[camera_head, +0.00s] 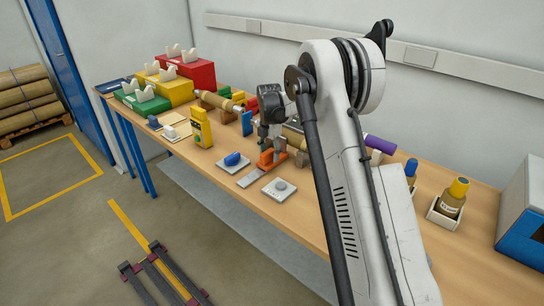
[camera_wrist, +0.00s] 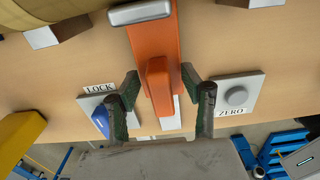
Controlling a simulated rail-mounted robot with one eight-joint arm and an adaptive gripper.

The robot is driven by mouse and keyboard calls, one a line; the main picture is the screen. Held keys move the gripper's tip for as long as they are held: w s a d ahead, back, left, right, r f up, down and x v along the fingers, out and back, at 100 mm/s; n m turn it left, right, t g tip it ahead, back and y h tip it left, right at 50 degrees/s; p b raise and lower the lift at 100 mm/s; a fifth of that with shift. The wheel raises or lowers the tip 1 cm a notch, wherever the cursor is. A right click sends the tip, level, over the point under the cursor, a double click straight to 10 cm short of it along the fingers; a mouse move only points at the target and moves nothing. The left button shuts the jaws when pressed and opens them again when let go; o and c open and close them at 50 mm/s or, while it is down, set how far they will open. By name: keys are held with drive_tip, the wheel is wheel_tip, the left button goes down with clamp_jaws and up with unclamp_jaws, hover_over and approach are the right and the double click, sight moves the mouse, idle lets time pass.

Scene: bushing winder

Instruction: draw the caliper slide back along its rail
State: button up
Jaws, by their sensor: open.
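The orange caliper slide (camera_head: 268,160) sits on the workbench on a pale flat rail (camera_head: 249,179). In the wrist view the slide (camera_wrist: 158,85) has a raised orange grip, and the rail (camera_wrist: 171,122) shows beyond it. My gripper (camera_wrist: 162,88) is open, with one dark green finger on each side of the grip and a gap on both sides. In the head view my gripper (camera_head: 270,143) is just above the slide and hides part of it. The LOCK plate with a blue knob (camera_wrist: 101,121) is on one side. The ZERO plate with a grey button (camera_wrist: 236,96) is on the other.
A yellow device (camera_head: 200,128) stands left of the LOCK plate. Red, yellow and green dispensers (camera_head: 168,85) stand at the far left of the bench (camera_head: 216,166). A brown bottle (camera_head: 451,197) and a purple roll (camera_head: 381,145) are to the right.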

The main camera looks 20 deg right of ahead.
clamp_jaws()
drive_tip(key=shift+a, duration=0.1)
drive_tip(key=shift+s+a+b, duration=0.4)
drive_tip(key=shift+s+a, duration=0.45)
drive_tip(key=shift+a, duration=0.6)
drive_tip(key=shift+s+a+b, duration=0.35)
drive_tip(key=shift+s+a, duration=0.45)
drive_tip(key=shift+a, duration=0.7)
drive_tip(key=shift+s+a+b, duration=0.4)
drive_tip(key=shift+s+a, duration=0.45)
drive_tip(key=shift+a, duration=0.6)
unclamp_jaws()
drive_tip(key=shift+d, duration=0.1)
